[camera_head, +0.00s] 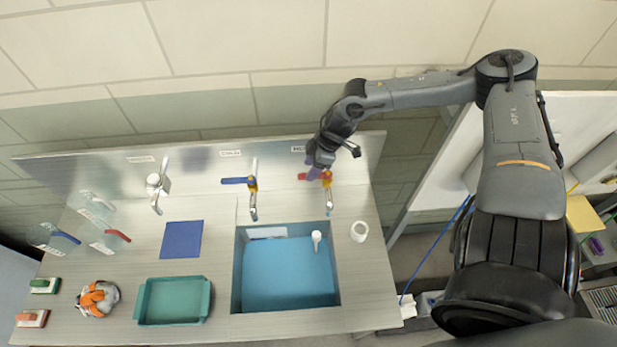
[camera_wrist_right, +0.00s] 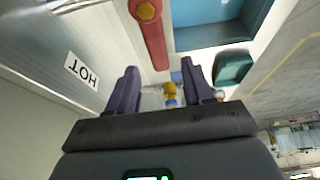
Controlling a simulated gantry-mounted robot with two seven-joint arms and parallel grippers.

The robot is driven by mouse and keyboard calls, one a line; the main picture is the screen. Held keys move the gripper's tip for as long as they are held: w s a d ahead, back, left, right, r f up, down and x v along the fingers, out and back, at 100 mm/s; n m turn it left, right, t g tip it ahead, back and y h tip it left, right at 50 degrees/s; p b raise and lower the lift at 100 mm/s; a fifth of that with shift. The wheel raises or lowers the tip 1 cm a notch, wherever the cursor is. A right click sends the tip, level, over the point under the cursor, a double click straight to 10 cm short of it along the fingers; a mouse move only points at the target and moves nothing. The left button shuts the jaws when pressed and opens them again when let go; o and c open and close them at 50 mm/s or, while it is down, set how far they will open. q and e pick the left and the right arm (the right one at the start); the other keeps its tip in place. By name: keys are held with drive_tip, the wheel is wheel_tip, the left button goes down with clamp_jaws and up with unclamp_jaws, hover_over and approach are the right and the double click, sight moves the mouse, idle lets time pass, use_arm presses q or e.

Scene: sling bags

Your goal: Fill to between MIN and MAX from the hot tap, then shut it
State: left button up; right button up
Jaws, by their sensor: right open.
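The hot tap (camera_head: 329,200) stands behind the sink's right part, with a red lever (camera_head: 326,176) pointing left. My right gripper (camera_head: 313,167) is open, its purple fingers close to that lever. In the right wrist view, the red lever (camera_wrist_right: 150,35) lies beyond the open fingers (camera_wrist_right: 160,88), and nothing is gripped. The HOT label (camera_wrist_right: 82,70) is on the back panel. The sink basin (camera_head: 236,270) is blue inside; I cannot tell its water level or make out MIN and MAX marks. No stream shows at the spout. My left gripper is out of view.
The cold tap (camera_head: 253,200) with a blue lever stands left of the hot tap. A white cup (camera_head: 359,231) is right of the basin. A teal tray (camera_head: 174,300), blue mat (camera_head: 181,239), orange-and-white bundle (camera_head: 98,298) and clear jugs (camera_head: 103,236) are further left.

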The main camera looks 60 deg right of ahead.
drive_tip(key=shift+x, duration=0.8)
drive_tip(key=shift+w+a+f+b, duration=0.1)
drive_tip(key=shift+w+f+b, duration=0.1)
drive_tip(key=shift+f+b, duration=0.35)
clamp_jaws()
